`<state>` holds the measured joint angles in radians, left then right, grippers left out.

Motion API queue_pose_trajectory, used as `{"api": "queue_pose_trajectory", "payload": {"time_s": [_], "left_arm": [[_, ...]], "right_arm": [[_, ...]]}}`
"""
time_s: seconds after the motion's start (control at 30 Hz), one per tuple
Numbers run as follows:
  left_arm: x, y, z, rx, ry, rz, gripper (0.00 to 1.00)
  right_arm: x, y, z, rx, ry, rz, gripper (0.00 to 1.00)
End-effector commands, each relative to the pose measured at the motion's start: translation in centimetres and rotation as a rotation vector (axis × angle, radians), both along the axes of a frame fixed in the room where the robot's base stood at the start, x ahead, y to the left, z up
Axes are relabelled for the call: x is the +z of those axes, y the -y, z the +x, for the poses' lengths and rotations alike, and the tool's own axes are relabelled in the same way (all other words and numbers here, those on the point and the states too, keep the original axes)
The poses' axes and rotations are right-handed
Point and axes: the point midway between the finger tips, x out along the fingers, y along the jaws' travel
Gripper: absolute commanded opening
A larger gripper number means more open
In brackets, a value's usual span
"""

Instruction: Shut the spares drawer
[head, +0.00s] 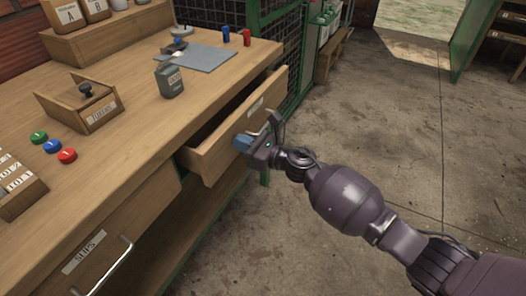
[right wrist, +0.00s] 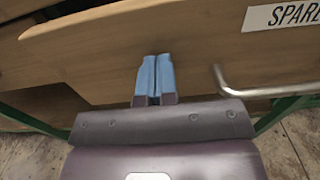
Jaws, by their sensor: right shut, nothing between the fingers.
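The spares drawer (head: 225,143) stands partly open at the right end of the wooden bench. Its front also shows in the right wrist view (right wrist: 200,40), with a white label reading "SPARE", cut off by the frame edge, and a metal handle (right wrist: 235,88) to the right. My right gripper (head: 242,142) is shut and empty, its blue fingertips at the drawer front, left of the handle. In the right wrist view the fingertips (right wrist: 155,62) point at the wooden front; I cannot tell whether they touch it. My left gripper is not in view.
A second drawer labelled slips (head: 85,252) is in the bench front at the lower left. On the bench top (head: 140,75) are a dark green canister (head: 169,80), a wooden box (head: 80,105) and coloured discs. Open concrete floor (head: 400,110) lies to the right.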

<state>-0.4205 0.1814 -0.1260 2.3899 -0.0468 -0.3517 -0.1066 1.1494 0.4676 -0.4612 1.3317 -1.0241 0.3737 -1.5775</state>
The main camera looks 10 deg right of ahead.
Motion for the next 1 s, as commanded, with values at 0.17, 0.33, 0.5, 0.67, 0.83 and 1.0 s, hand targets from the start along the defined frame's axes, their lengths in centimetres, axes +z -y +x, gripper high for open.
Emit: {"api": "queue_pose_trajectory", "payload": {"time_s": [0.17,0.33,0.5,0.67,0.83,1.0], "left_arm": [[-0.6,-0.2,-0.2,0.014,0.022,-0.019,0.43],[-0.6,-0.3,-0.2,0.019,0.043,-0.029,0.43],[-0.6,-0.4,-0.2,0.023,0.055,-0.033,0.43],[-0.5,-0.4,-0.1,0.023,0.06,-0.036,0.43],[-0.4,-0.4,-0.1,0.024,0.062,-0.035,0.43],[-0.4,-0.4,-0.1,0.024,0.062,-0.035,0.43]], "right_arm": [[-0.5,-3.0,1.9,0.001,-0.005,0.001,0.0],[-0.4,-4.8,3.1,0.001,-0.004,0.0,0.0],[-0.2,-5.6,3.7,0.0,-0.002,0.0,0.0],[0.1,-5.8,4.0,-0.001,0.001,0.002,0.0],[0.3,-5.9,4.0,-0.002,0.003,0.003,0.0],[0.5,-5.9,4.1,-0.002,0.005,0.004,0.0]]}}
